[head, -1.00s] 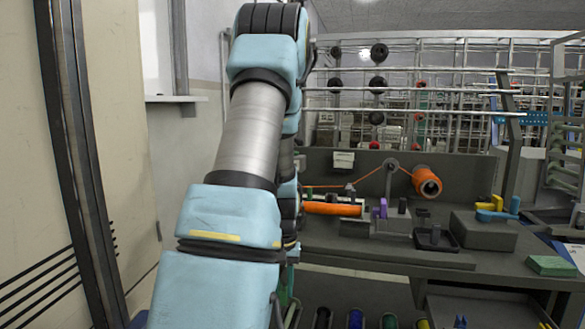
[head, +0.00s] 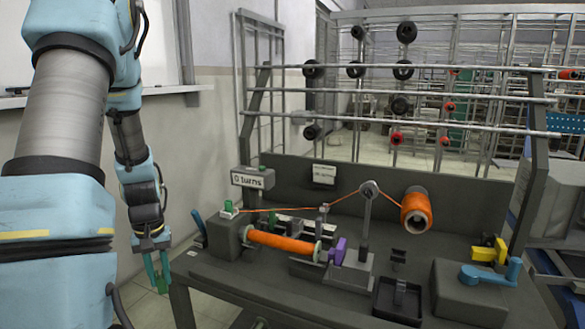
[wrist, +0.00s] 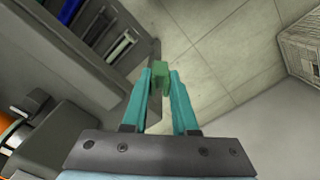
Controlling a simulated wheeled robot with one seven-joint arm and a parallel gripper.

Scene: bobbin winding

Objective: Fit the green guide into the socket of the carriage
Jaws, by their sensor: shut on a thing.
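My gripper (head: 158,280) hangs at the left of the head view, off the left end of the workbench. Its two teal fingers are shut on the green guide (wrist: 160,74), a small green block at the fingertips in the wrist view. The guide is small in the head view (head: 162,285). The carriage (head: 323,213) seems to be the small grey part on the rail behind the orange bobbin (head: 280,243); an orange thread passes at it. Its socket is too small to make out. The guide is well apart from it.
A purple part (head: 337,251) stands right of the bobbin. An orange spool (head: 416,211) sits at the back, a black tray (head: 398,300) in front. A blue lever (head: 199,222) rises at the bench's left end. Open floor (wrist: 225,50) lies below my gripper.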

